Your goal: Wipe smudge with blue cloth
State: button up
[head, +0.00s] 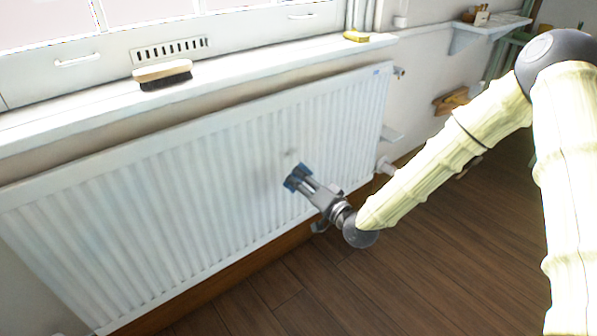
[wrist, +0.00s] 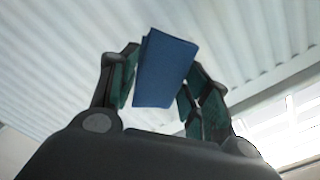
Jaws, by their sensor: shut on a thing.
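The blue cloth (wrist: 166,70) is a folded block between the fingers of my gripper (wrist: 163,85) in the wrist view. In the head view my gripper (head: 298,178) is at the front of the white ribbed radiator (head: 200,190), with blue cloth showing at its tips. I cannot tell whether the cloth touches the radiator. A faint grey smudge (head: 290,155) shows on the radiator just above the gripper tips. Part of the panel behind the gripper is hidden.
A brush (head: 162,73) and a yellow item (head: 356,36) lie on the windowsill (head: 250,60) above the radiator. A valve and pipe (head: 386,167) stand at the radiator's right end. A wall shelf (head: 490,27) is at upper right. The wooden floor (head: 400,270) is clear in front.

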aim_at(297, 149)
jog(key=shift+r+x, duration=0.25)
jog(key=shift+x, duration=0.85)
jog(key=shift+r+x, duration=0.25)
jog(key=shift+x, duration=0.85)
jog(key=shift+r+x, duration=0.25)
jog(key=shift+x, duration=0.9)
jog(key=shift+x, duration=1.1)
jog(key=shift+w+d, duration=0.5)
jog(key=shift+d, duration=0.3)
jog(key=shift+w+d, duration=0.55)
jog(key=shift+d, duration=0.25)
jog(key=shift+w+d, duration=1.25)
jog(key=shift+d, duration=0.25)
jog(key=shift+s+p, duration=0.1)
jog(key=shift+p, duration=0.25)
